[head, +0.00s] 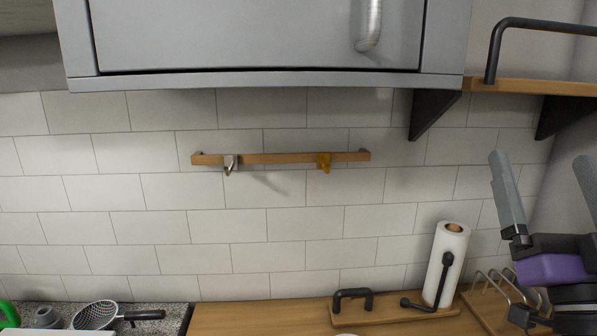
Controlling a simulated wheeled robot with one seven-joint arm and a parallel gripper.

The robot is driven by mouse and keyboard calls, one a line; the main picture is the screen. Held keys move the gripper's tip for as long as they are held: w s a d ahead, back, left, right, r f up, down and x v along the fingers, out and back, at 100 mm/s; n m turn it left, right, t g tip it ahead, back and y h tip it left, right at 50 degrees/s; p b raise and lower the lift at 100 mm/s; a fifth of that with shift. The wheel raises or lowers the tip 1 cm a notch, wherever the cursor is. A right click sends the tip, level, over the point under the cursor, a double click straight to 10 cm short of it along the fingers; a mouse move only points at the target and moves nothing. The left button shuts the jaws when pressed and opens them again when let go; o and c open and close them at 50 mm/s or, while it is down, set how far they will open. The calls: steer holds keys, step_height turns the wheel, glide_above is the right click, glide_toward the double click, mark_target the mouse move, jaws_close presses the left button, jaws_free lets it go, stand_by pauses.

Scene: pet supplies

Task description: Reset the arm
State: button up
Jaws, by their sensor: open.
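My gripper (543,187) is at the right edge of the head view, pointing up. Its two grey fingers stand wide apart, with nothing between them. The right finger is partly cut off by the picture edge. The gripper is in front of the right end of the wooden counter and covers part of a rack there.
A grey cabinet (250,35) hangs above; a wooden shelf (530,88) with a black rail is upper right. A wooden rail (280,158) with two hooks is on the tiled wall. A paper towel roll (446,262) stands on the counter (250,318). A strainer (95,315) lies lower left.

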steer(key=s+a+f+g, duration=0.1)
steer(key=s+a+f, duration=0.15)
steer(key=f, duration=0.45)
steer(key=s+a+f+m+g, duration=0.15)
steer(key=s+f, duration=0.25)
steer(key=f, duration=0.4)
steer(key=s+a+f+n+g, duration=0.1)
steer(key=s+a+f+g, duration=0.15)
steer(key=f, duration=0.45)
steer(key=s+a+f+n+g+y, duration=0.1)
steer(key=s+a+f+g+y, duration=0.1)
steer(key=s+f, duration=0.7)
steer(key=s+a+f+n+g+y, duration=0.2)
steer(key=s+a+f+g+y, duration=0.1)
steer(key=s+f, duration=0.6)
steer(key=s+a+g, duration=0.1)
steer(key=s, duration=0.3)
steer(key=shift+s, duration=0.15)
steer(key=shift+a, duration=0.1)
